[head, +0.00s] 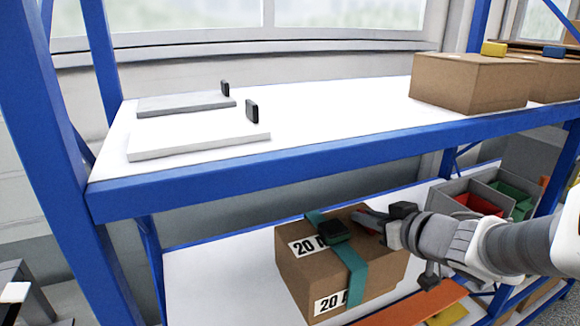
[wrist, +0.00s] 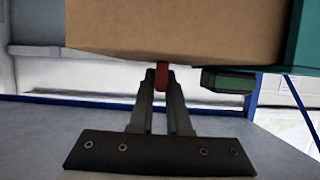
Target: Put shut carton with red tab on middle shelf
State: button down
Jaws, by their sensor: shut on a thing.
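A brown carton (head: 342,283) marked "20", with a teal band (head: 350,262) and a dark green block (head: 335,232) on top, is at the lower shelf (head: 205,277) in the head view. Its top looks shut. My gripper (head: 366,220) is at the far right edge of its top. In the wrist view the carton (wrist: 180,28) fills the upper part. My gripper's fingers (wrist: 162,88) are closed on its red tab (wrist: 162,74). I cannot tell whether the carton rests on the shelf or hangs just above it.
The upper shelf (head: 330,103) has two thin slabs (head: 198,139) with black knobs at left and cartons with a yellow tab (head: 493,48) and a blue tab (head: 554,51) at right; its middle is clear. Bins (head: 465,190) and an orange board (head: 420,306) lie at lower right.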

jog(key=w+a+f+b, duration=0.1)
jog(key=w+f+b, duration=0.1)
jog(key=w+f, duration=0.8)
jog(key=shift+x, duration=0.9)
jog(key=shift+f, duration=0.15)
jog(key=c, duration=0.9)
grip_release()
jog(key=shift+f, duration=0.1)
